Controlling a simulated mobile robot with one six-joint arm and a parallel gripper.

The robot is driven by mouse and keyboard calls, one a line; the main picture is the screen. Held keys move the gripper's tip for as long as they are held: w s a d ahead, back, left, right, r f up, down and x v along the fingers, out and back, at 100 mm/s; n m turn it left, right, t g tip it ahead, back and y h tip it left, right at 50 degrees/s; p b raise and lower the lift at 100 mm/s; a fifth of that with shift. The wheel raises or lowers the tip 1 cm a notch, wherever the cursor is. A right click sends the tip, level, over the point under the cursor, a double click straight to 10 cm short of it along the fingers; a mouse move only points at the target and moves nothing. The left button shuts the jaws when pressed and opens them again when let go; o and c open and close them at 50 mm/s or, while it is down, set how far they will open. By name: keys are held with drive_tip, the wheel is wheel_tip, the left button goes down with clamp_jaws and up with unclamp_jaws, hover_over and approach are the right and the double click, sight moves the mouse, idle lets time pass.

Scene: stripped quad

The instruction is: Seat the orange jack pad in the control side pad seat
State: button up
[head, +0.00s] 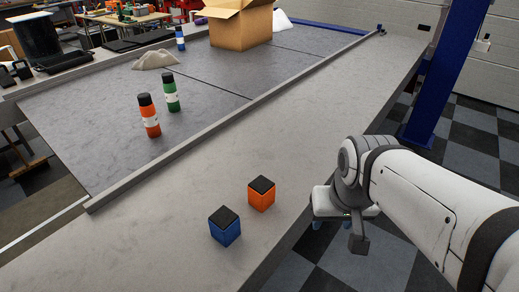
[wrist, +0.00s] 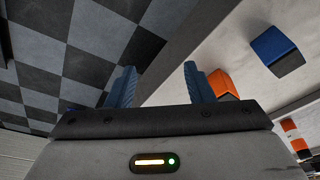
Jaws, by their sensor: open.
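The orange jack pad (head: 261,194) is a block with a black top, standing upright on the pale ledge near its right edge. It also shows in the wrist view (wrist: 222,84), just right of my right finger. My gripper (wrist: 158,80) is open, with two blue fingers apart and nothing between them. It is over the ledge's edge and the checkered floor, apart from the pad. I cannot make out the control side pad seat in either view.
A blue block (head: 225,227) with a black top stands close left of the orange pad. An orange bottle (head: 149,115) and a green bottle (head: 171,92) stand on the grey panel beyond a raised rim. A cardboard box (head: 237,27) is farther back. The ledge behind the pads is clear.

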sight(262, 184)
drive_tip(key=o, duration=0.6)
drive_tip(key=w+a+r+m+p, duration=0.1)
drive_tip(key=w+a, duration=0.1)
drive_tip(key=w, duration=0.2)
drive_tip(key=w+a+m+g+p, duration=0.1)
drive_tip(key=w+a+m+p, duration=0.1)
drive_tip(key=w, duration=0.3)
drive_tip(key=shift+w+a+r+m, duration=0.25)
drive_tip(key=shift+w+r+m, duration=0.05)
drive_tip(key=shift+r, duration=0.1)
drive_tip(key=shift+o, duration=0.2)
drive_tip(key=w+a+f+m+p, duration=0.1)
drive_tip(key=w+a, duration=0.2)
drive_tip(key=w+a+f+m+g+p, duration=0.1)
drive_tip(key=w+a+m, duration=0.1)
drive_tip(key=w, duration=0.1)
drive_tip(key=w+a+f+m, duration=0.1)
drive_tip(key=w+a+f, duration=0.1)
drive_tip(key=w+a, duration=0.1)
drive_tip(key=shift+w+a+f+m+g+p, duration=0.1)
drive_tip(key=shift+w+a+m+g+p, duration=0.2)
drive_tip(key=shift+a+g+p, duration=0.1)
drive_tip(key=shift+f, duration=0.3)
drive_tip(key=shift+s+a+f+p, duration=0.15)
drive_tip(key=shift+f+p, duration=0.3)
drive_tip(key=shift+f, duration=1.4)
drive_tip(key=shift+a+f+p, duration=0.15)
drive_tip(key=shift+f+p, duration=0.3)
drive_tip(key=shift+f, duration=1.35)
